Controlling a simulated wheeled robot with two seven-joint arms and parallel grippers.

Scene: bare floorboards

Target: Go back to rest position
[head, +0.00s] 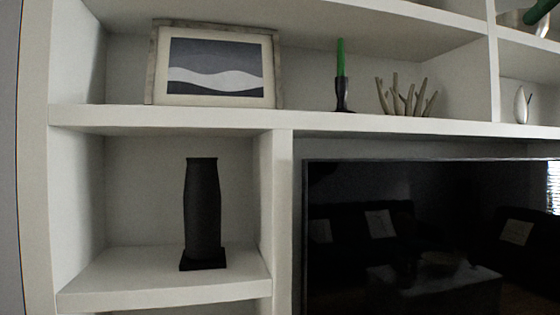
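Neither of my grippers is in the head view, and no part of my arms shows. The view is filled by a white wall shelf unit (180,118) with several compartments. A tall black vase (203,208) stands upright on a dark square base in the lower left compartment. Nothing touches it.
A framed wave picture (215,68), a green candle (341,58) in a dark holder and a branching coral-like ornament (405,98) stand on the upper shelf. A small silvery vase (521,104) stands further right. A dark television (420,240) fills the lower right.

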